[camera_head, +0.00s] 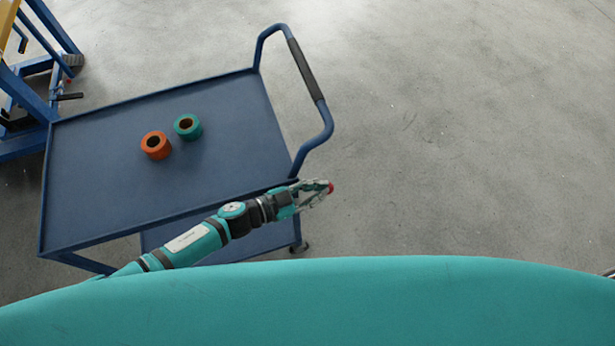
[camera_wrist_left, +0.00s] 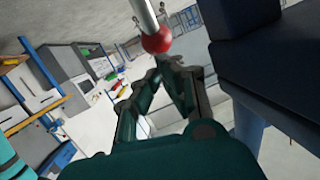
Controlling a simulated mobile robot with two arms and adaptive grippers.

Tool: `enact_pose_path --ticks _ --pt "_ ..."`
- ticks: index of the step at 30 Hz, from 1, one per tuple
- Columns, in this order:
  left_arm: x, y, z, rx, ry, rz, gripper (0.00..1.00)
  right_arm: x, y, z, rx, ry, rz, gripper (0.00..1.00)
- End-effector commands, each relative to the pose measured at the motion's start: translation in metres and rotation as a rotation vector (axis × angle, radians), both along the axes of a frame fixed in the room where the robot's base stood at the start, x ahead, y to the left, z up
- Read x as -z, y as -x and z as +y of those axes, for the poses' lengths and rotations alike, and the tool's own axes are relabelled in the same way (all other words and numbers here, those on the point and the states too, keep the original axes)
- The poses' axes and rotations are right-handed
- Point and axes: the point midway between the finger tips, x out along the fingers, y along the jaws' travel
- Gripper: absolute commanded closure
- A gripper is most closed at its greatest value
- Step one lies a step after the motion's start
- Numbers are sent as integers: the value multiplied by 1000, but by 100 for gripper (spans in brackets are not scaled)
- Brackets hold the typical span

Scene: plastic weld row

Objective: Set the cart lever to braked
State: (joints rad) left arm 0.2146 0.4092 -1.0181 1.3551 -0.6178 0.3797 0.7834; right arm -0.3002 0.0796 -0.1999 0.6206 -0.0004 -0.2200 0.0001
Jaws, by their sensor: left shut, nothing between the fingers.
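The blue cart (camera_head: 90,150) stands left of centre in the head view, with a handle (camera_head: 303,70) at its right end. In the left wrist view the red knob (camera_wrist_left: 157,40) sits on a pale rod (camera_wrist_left: 146,15), just beyond the fingertips. My left gripper (camera_head: 318,190) is shut with nothing in it; its fingers (camera_wrist_left: 170,65) meet close to the knob. Whether they touch it, I cannot tell. My right gripper is not in view.
An orange tape roll (camera_head: 155,145) and a green tape roll (camera_head: 188,127) rest on the cart top. A blue and yellow frame (camera_head: 25,90) stands at the upper left. The grey floor (camera_head: 470,140) right of the cart is clear.

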Motion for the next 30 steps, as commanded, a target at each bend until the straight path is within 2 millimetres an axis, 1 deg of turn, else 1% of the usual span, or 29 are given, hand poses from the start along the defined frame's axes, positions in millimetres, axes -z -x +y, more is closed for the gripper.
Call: enact_pose_path --ticks 1,3,9,17,30 --pt "-8 -2 -4 1 -29 6 100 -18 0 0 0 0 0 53" --pt "-1 -3 -8 0 -58 13 100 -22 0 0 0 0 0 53" --pt "11 -5 -16 -1 -73 18 100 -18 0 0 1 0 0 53" --pt "13 -6 -21 -1 -73 17 100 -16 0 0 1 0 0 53" --pt "13 -4 -22 2 -71 19 100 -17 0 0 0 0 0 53"
